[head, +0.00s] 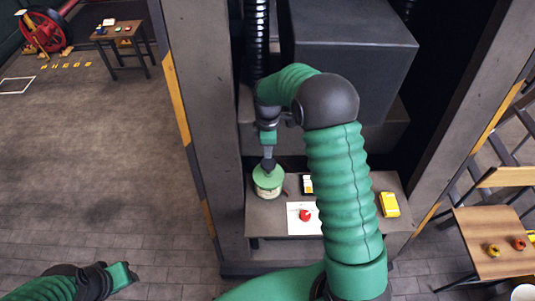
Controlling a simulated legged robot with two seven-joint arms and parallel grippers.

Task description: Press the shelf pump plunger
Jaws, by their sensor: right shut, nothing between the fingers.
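A round tin with a green top and a pale label (268,186) stands at the left end of a small grey shelf; it looks like the shelf pump. My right gripper (268,163) points straight down over the middle of its top, shut and holding nothing. Its dark tip meets or hovers just above the top; I cannot tell which. The plunger cannot be told apart from the tip. My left gripper (122,275) is low at the left, far from the shelf, and its jaw opening is not clear.
A white sheet with a red round knob (305,214), a dark and white item (307,184) and a yellow box (389,205) are on the shelf. Dark machine housing (350,45) hangs above, between grey posts (205,130). A wooden table (490,245) stands at the right. The left floor is open.

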